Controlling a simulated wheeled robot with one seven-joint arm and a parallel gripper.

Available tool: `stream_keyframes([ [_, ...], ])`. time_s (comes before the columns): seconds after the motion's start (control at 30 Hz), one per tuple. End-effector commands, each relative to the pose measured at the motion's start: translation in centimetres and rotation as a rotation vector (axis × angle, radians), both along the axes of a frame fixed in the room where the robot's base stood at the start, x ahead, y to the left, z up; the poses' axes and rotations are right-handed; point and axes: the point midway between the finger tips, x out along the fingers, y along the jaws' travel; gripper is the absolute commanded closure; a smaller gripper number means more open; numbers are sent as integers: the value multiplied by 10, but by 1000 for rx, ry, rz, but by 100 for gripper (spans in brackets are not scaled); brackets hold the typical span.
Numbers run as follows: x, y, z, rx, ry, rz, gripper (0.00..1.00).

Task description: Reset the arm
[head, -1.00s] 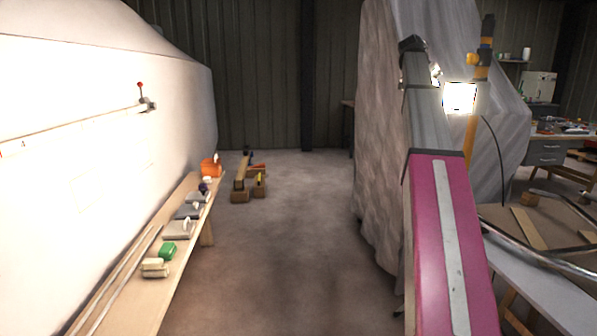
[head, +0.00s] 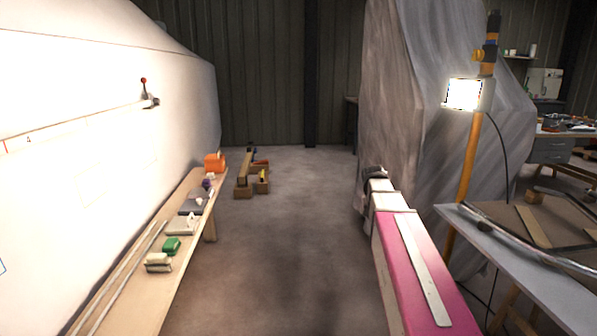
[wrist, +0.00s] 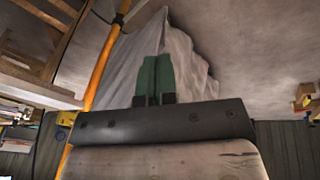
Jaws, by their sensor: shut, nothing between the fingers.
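My arm (head: 405,265), magenta with a pale stripe, reaches forward from the lower right of the head view. Its far visible end is low, in front of the grey draped sheet (head: 395,90). I cannot make out my fingers in the head view. In the wrist view my gripper (wrist: 157,58) shows as two green fingers lying side by side, shut and empty. The draped sheet (wrist: 120,68) and the floor are behind them in that view, and nothing touches the fingertips.
A bench (head: 110,305) with blocks, a green item (head: 171,245) and an orange box (head: 214,162) runs along the white hull (head: 90,110) at left. A lit lamp (head: 464,94) on an orange stand and a table (head: 520,265) are at right. The middle floor is clear.

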Motion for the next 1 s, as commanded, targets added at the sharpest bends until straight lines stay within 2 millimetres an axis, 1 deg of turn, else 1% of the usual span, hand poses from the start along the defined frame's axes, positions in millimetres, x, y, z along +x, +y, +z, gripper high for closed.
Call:
stream_keyframes([
  [0.03, -19, 11, -21, 17, 17, 30, 100],
  [0.1, -37, 25, -45, 39, 37, 72, 100],
  [0.17, -53, 36, -65, 58, 52, 109, 100],
  [0.2, -64, 43, -78, 73, 64, 133, 100],
  [0.27, -81, 54, -97, 92, 77, 167, 100],
  [0.4, -123, 78, -136, 141, 111, 244, 100],
  [0.5, -153, 93, -159, 172, 131, 294, 100],
  [0.6, -177, 106, -177, 200, 147, 334, 100],
  [0.73, -198, 115, -191, 223, 161, 368, 100],
  [0.83, -204, 119, -196, 231, 163, 379, 100],
  [1.0, -205, 119, -197, 233, 164, 382, 100],
])
